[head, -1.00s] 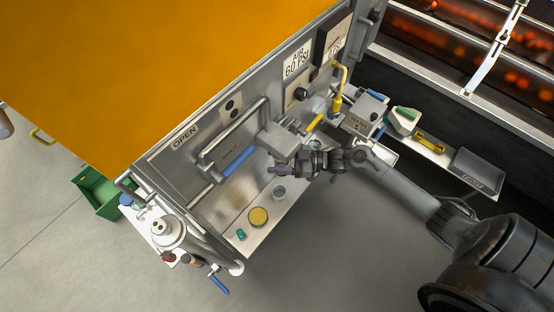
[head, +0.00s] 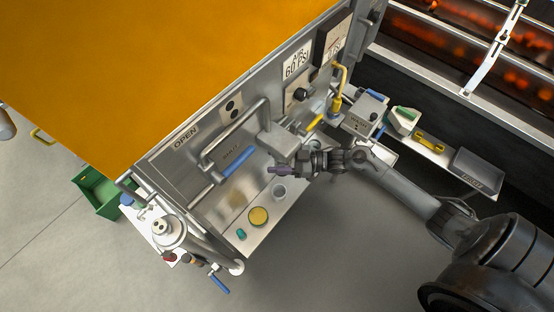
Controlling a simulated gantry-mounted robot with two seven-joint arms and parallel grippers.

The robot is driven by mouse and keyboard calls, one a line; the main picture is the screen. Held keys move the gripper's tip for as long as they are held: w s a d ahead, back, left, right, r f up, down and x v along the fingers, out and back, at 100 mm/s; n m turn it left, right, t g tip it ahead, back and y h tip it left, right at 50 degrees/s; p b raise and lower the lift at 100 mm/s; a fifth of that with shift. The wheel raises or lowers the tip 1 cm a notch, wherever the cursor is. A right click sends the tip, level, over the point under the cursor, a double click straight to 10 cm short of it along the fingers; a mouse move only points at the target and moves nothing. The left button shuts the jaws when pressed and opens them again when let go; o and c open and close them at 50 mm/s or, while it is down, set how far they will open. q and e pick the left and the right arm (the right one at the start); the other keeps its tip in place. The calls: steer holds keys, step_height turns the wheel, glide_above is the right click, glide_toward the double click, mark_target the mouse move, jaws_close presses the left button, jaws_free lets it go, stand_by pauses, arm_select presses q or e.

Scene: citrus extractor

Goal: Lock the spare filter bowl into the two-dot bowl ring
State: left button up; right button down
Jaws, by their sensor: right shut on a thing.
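My right gripper (head: 289,168) comes in from the right, in front of the steel machine panel. A plate with two dots (head: 231,105) is on the panel, above a grey block (head: 279,142). I cannot clearly make out the bowl ring. My left gripper is not in view.
A yellow round piece (head: 258,217) and a small teal piece (head: 241,234) lie on the shelf (head: 236,200). A blue-handled bar (head: 236,161) sticks out left of the gripper. A canister (head: 168,232) stands lower left. A grey tray (head: 477,171) lies right. The floor below is clear.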

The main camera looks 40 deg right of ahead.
steer(key=m+t+h, duration=0.3)
steer(key=shift+r, duration=0.15)
steer(key=m+h, duration=0.1)
steer(key=m+t+h, duration=0.1)
steer(key=h, duration=0.1)
steer(key=m+t+h, duration=0.1)
steer(key=h, duration=0.1)
steer(key=shift+w+d, duration=0.2)
steer(key=shift+d, duration=0.15)
steer(key=c, duration=0.7)
jaws_free()
steer(key=shift+m+h, duration=0.3)
steer(key=shift+h, duration=0.1)
steer(key=shift+c, duration=0.2)
steer(key=shift+o, duration=2.2)
steer(key=shift+d, duration=0.15)
